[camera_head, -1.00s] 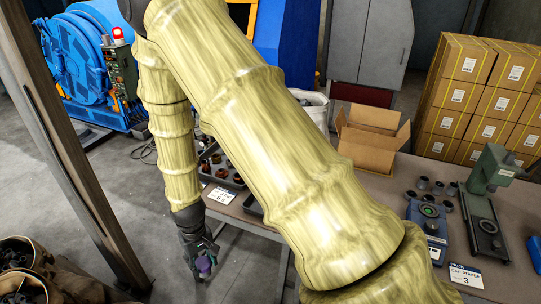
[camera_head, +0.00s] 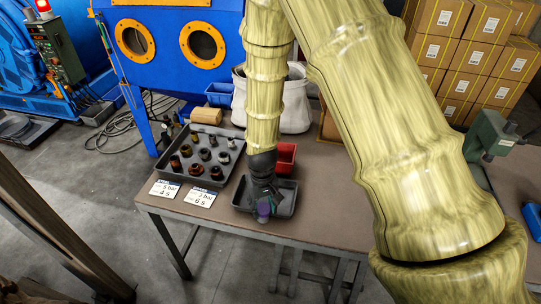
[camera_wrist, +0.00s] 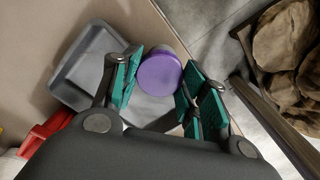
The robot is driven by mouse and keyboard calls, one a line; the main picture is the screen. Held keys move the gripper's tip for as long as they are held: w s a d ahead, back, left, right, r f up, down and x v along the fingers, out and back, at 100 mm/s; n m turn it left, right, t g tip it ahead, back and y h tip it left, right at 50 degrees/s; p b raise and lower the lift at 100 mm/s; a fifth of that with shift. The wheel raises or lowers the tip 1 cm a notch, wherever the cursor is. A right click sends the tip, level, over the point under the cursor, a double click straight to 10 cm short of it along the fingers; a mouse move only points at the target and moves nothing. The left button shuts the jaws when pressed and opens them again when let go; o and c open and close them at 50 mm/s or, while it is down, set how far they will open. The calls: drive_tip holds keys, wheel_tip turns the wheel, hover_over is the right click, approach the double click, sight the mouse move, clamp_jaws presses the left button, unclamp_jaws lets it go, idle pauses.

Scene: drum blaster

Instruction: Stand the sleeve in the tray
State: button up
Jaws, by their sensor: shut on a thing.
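The purple round sleeve (camera_wrist: 160,74) is between the green pads of my gripper, which is shut on it; its flat end faces the wrist camera. In the head view my gripper (camera_head: 264,209) points down with the sleeve at the front part of a small grey tray (camera_head: 286,196). The small tray also shows in the wrist view (camera_wrist: 78,68), left of and partly behind the gripper. The sleeve's lower end is hidden, so I cannot tell whether it touches the tray. A larger grey tray (camera_head: 225,179) to the left holds several dark, brown and grey sleeve-like parts.
The table's front edge (camera_head: 205,214) is close to the small tray. Two cards (camera_head: 199,198) lie before the large tray. A red bin (camera_head: 286,158) and a white sack-like container (camera_head: 296,108) stand behind. The tabletop right of the small tray is clear.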

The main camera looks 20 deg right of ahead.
drive_tip(key=w+d+r+p, duration=0.1)
drive_tip(key=w+r+p, duration=0.2)
drive_tip(key=r+p, duration=0.35)
drive_tip(key=w+d+r+p, duration=0.1)
drive_tip(key=w+r+p, duration=0.35)
drive_tip(key=r, duration=0.25)
drive_tip(key=shift+m, duration=0.4)
drive_tip(key=shift+s+a+f+b, duration=0.1)
drive_tip(key=shift+s+f+b, duration=0.1)
drive_tip(key=shift+f+b, duration=2.55)
drive_tip(key=shift+s+a+f+b, duration=0.15)
drive_tip(key=shift+f+b, duration=1.1)
drive_tip(key=shift+f, duration=2.95)
drive_tip(key=shift+d+f+b, duration=0.1)
drive_tip(key=shift+f+b, duration=0.2)
drive_tip(key=shift+f, duration=0.3)
drive_tip(key=o, duration=1.2)
drive_tip(key=shift+c, duration=0.2)
drive_tip(key=shift+r, duration=0.1)
wheel_tip(320, 180, up, 12)
